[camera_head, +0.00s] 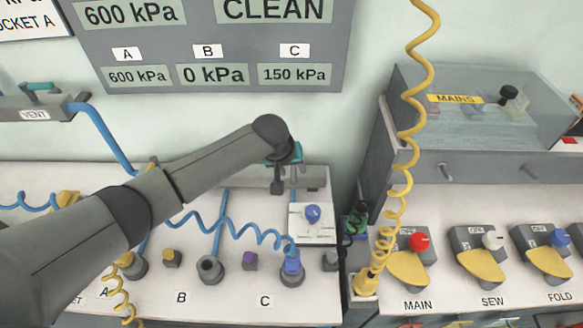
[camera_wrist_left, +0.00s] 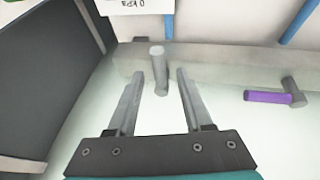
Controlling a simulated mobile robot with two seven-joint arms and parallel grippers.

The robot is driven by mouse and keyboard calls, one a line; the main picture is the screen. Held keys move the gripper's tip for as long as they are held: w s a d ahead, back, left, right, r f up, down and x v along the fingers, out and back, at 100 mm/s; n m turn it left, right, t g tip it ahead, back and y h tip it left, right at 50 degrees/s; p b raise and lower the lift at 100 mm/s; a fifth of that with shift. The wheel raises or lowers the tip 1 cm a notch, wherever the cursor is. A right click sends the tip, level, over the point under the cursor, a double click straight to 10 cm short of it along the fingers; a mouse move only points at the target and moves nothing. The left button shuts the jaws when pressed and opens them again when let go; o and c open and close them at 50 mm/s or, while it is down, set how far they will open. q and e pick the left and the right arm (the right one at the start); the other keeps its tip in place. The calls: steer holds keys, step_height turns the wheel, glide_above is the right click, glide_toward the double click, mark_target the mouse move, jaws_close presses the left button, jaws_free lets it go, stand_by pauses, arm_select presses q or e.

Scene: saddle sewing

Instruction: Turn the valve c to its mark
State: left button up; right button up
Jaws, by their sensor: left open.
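My left gripper (camera_head: 277,188) is at the grey manifold bar (camera_head: 315,178) at the back of the white bench, above the C column. In the left wrist view its two fingers (camera_wrist_left: 159,72) are open and apart. A grey lever with a round end, apparently valve c (camera_wrist_left: 159,78), stands at the bar between the fingers, with a gap visible on each side. My right gripper is not in view.
A purple-handled valve (camera_wrist_left: 268,97) is on the same bar to the right in the wrist view. A blue knob (camera_head: 312,213) on a white plate is close to the gripper. Blue coiled hose (camera_head: 225,228) crosses the bench. The display panel (camera_head: 348,45) reads C 150 kPa.

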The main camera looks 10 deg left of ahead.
arm_select(q)
jaws_close()
stand_by(1.4)
